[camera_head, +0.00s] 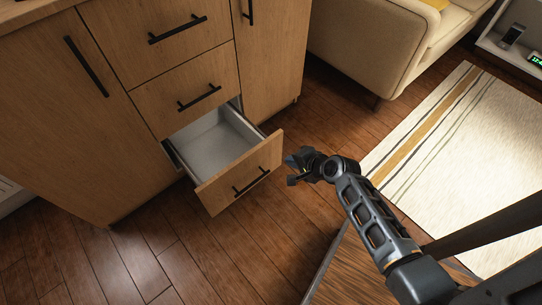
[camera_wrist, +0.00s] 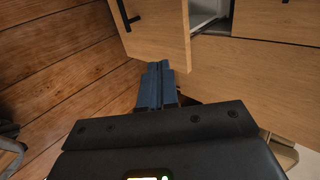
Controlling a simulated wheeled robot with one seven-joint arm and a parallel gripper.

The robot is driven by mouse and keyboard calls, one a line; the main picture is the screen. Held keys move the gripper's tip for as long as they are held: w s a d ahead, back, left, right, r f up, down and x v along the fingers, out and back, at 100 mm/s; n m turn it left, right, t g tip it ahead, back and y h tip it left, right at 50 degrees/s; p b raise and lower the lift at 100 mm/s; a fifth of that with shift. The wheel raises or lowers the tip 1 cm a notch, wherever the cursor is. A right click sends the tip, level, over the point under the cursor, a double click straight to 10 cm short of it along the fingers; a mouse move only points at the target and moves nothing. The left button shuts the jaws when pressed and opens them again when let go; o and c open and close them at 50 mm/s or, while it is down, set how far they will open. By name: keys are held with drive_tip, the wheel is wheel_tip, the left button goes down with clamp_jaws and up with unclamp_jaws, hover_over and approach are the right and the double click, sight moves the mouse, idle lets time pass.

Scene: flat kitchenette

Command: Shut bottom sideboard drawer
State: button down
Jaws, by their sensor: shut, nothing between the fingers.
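The bottom sideboard drawer (camera_head: 240,174) stands pulled out of the wooden sideboard (camera_head: 265,60), and its grey inside looks empty. Its front has a black bar handle (camera_head: 251,182). My gripper (camera_head: 291,160) is at the right end of the drawer front, close to it; I cannot tell whether they touch. In the wrist view the fingers of my gripper (camera_wrist: 158,66) are together with nothing between them, just below the edge of the drawer front (camera_wrist: 160,28). The handle (camera_wrist: 128,14) also shows there.
The two drawers above (camera_head: 190,88) are shut, as are the cupboard doors (camera_head: 60,110) beside them. A beige sofa (camera_head: 365,45) stands at the back right, with a striped rug (camera_head: 450,130) in front. Wooden floor (camera_head: 150,255) in front of the drawer is clear.

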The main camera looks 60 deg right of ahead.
sight(264, 149)
drive_tip(key=b+x, duration=0.1)
drive_tip(key=x, duration=0.3)
drive_tip(key=w+r+b+x, duration=0.1)
drive_tip(key=b+x, duration=0.1)
drive_tip(key=x, duration=0.1)
drive_tip(key=b+x, duration=0.1)
drive_tip(key=x, duration=0.3)
drive_tip(key=shift+w+d, duration=0.3)
drive_tip(key=shift+w, duration=0.1)
drive_tip(key=shift+w+d, duration=0.1)
drive_tip(key=shift+w, duration=0.35)
drive_tip(key=shift+w, duration=0.1)
